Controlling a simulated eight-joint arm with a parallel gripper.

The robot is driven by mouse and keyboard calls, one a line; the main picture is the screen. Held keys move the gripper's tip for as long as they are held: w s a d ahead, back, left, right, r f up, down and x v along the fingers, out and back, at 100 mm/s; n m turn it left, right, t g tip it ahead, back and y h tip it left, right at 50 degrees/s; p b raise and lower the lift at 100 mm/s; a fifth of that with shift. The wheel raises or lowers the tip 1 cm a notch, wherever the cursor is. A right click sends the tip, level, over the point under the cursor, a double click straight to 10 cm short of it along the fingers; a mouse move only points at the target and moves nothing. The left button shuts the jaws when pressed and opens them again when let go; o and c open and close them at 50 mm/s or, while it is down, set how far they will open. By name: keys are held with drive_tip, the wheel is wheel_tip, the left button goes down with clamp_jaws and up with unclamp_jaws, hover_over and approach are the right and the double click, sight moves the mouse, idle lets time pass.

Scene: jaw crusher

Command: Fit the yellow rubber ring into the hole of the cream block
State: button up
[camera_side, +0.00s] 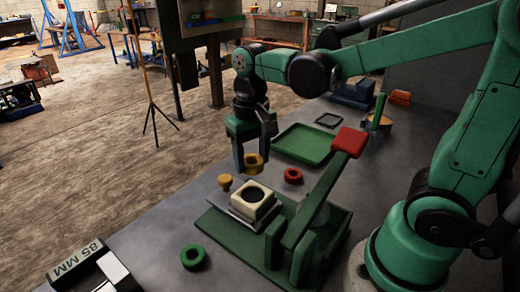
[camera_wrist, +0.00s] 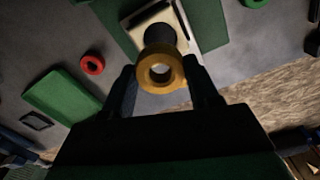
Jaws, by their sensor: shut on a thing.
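The yellow rubber ring (camera_side: 254,163) is held between the fingers of my gripper (camera_side: 254,160), above the bench and behind the cream block. It also shows in the wrist view (camera_wrist: 162,69), between my gripper's fingers (camera_wrist: 162,88). The cream block (camera_side: 255,205) sits on a metal plate on the green press base, its round dark hole facing up. In the wrist view the block (camera_wrist: 176,20) is partly hidden by the ring. The ring is apart from the block.
The green press lever with a red handle (camera_side: 349,141) rises right of the block. An orange knob-like part (camera_side: 225,182) stands beside the plate. A red ring (camera_side: 293,175), a green ring (camera_side: 193,257) and a green tray (camera_side: 302,144) lie on the bench.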

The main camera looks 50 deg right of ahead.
sight(253, 196)
drive_tip(key=shift+f, duration=3.35)
drive_tip(key=shift+f, duration=0.35)
drive_tip(key=shift+f, duration=0.25)
drive_tip(key=o, duration=1.3)
drive_tip(key=shift+c, duration=0.2)
wheel_tip(253, 196, up, 13)
drive_tip(key=shift+f, duration=0.1)
drive_tip(key=shift+s+f+n+t, duration=0.1)
drive_tip(key=shift+s+n+t, duration=0.25)
drive_tip(key=shift+t, duration=0.25)
drive_tip(key=f+t, duration=0.1)
drive_tip(key=n+t, duration=0.1)
drive_tip(key=t, duration=0.1)
drive_tip(key=shift+s+f, duration=0.35)
drive_tip(key=shift+s, duration=0.05)
drive_tip(key=n+t, duration=0.1)
drive_tip(key=f+n+t, duration=0.1)
drive_tip(key=t, duration=0.1)
drive_tip(key=shift+s+f, duration=0.2)
drive_tip(key=shift+f, duration=0.05)
